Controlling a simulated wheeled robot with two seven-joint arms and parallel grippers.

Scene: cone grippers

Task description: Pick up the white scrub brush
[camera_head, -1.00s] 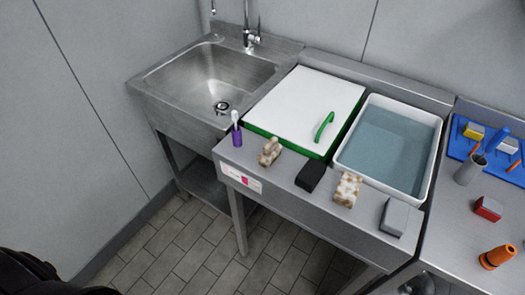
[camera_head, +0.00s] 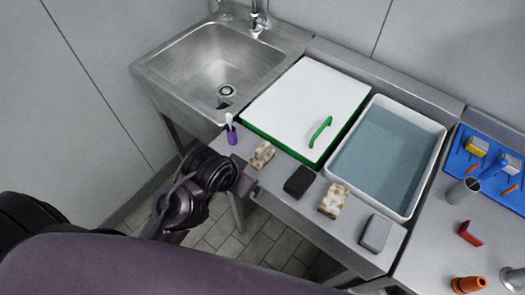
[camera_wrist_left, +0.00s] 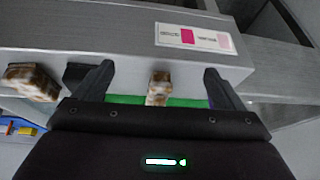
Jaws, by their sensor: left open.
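No plainly all-white brush shows. A slim item with a white top and purple lower part (camera_head: 231,130) stands at the counter's left front corner. Beside it is a small mottled brown-and-white block (camera_head: 262,155), and a second mottled block (camera_head: 334,200) lies farther right; I cannot tell which of these is the scrub brush. My left gripper (camera_head: 248,188) is open and empty at the counter's front edge, just in front of the first block. In the left wrist view a mottled block (camera_wrist_left: 159,87) shows ahead between the open fingers (camera_wrist_left: 157,84). My right gripper is not in view.
A black block (camera_head: 299,181) and a grey block (camera_head: 375,233) share the front strip. Behind are a white board (camera_head: 300,105) with a green handle (camera_head: 320,132) and a water-filled white tub (camera_head: 349,170). A sink (camera_head: 215,75) is at left.

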